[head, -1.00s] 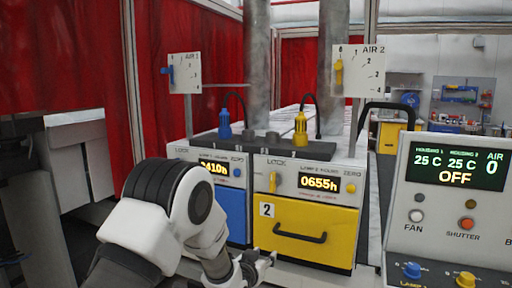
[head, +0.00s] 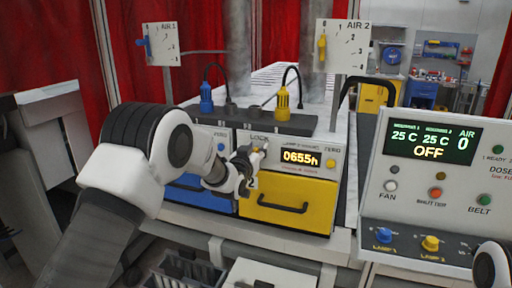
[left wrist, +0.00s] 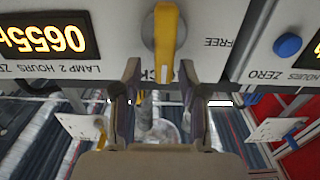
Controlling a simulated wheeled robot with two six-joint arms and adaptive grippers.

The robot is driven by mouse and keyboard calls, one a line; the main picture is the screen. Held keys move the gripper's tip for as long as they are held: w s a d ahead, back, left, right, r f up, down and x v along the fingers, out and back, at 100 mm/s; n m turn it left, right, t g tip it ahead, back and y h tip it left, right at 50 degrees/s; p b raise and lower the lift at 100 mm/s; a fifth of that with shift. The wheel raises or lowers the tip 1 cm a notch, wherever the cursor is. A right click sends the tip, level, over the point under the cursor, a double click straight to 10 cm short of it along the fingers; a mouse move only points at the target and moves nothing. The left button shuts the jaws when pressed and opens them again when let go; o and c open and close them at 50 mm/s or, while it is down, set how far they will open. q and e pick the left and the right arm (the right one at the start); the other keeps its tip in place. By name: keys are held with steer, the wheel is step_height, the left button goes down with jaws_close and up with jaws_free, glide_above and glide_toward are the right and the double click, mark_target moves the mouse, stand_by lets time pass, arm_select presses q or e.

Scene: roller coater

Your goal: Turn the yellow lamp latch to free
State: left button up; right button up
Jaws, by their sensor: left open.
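The yellow lamp latch (left wrist: 165,42) is a lever on a round knob on the pale front panel. In the left wrist view, which is upside down, it points at the partly hidden LOCK label, with the FREE label off to its right. My left gripper (left wrist: 158,95) is open, its two fingers on either side of the lever's line, the lever's tip near the gap; I cannot tell whether they touch it. In the head view, my left gripper (head: 250,160) is at the panel above the yellow drawer (head: 290,203) and mostly hides the latch.
The lit 0655h display (head: 300,158) is right of the latch. A blue drawer (head: 200,195) is to the left, partly behind my arm. A yellow lamp plug (head: 282,100) stands above. The control panel (head: 430,185) is at right.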

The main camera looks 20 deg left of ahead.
arm_select(q)
steer(key=shift+w+f, duration=0.1)
steer(key=shift+c, duration=1)
steer(key=shift+w+f, duration=0.15)
steer(key=c, duration=0.5)
steer(key=shift+a, duration=0.2)
jaws_close()
